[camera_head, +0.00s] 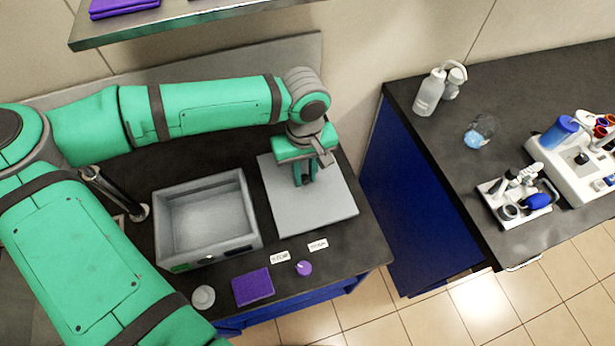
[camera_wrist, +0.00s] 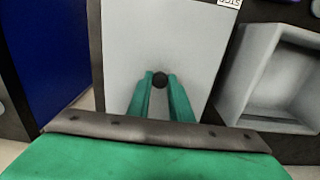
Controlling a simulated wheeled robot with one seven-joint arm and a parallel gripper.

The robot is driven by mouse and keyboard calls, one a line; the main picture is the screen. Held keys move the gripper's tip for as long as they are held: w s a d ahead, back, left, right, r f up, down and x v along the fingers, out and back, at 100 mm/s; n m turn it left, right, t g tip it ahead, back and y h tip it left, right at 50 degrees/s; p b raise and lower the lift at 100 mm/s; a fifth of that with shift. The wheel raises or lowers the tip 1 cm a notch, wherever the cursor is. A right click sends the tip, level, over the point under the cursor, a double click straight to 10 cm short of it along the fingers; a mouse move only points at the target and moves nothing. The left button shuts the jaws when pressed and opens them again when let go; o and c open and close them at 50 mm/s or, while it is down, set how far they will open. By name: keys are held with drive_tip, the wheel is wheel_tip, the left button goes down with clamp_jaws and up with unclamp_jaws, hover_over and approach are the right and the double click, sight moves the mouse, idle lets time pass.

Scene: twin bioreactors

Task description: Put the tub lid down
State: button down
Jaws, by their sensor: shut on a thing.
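The tub lid (camera_head: 320,212) is a flat light-grey square plate with a dark knob (camera_wrist: 160,80) in its middle. My gripper (camera_head: 305,182) points down at the plate's middle, and in the wrist view its green fingers (camera_wrist: 160,84) are shut on the knob. The lid is level over the dark counter, right of the tub (camera_head: 256,222). I cannot tell whether its underside touches the counter. The tub is an open grey box, empty inside, and also shows in the wrist view (camera_wrist: 238,92).
A purple block (camera_head: 252,287), a purple round knob (camera_head: 304,268), a white round piece (camera_head: 203,297) and two small labels (camera_head: 280,258) line the counter's front. A shelf (camera_head: 180,22) hangs above. A second counter (camera_head: 430,120) with a bottle (camera_head: 429,95) and instruments stands right, beyond a gap.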

sight(307, 179)
drive_tip(key=shift+w+d+f, duration=0.2)
drive_tip(key=shift+w+f, duration=0.35)
drive_tip(key=shift+f, duration=0.15)
drive_tip(key=f, duration=0.3)
drive_tip(key=shift+w+d+f, duration=0.15)
drive_tip(key=shift+w+f, duration=0.15)
drive_tip(key=shift+w, duration=0.05)
drive_tip(key=shift+s+a, duration=0.1)
drive_tip(key=shift+a, duration=0.1)
drive_tip(key=shift+d+f, duration=0.1)
drive_tip(key=shift+f, duration=0.05)
drive_tip(key=c, duration=1.6)
unclamp_jaws()
drive_tip(key=shift+d, duration=0.1)
wheel_tip(307, 179, up, 12)
drive_tip(key=shift+r, duration=0.2)
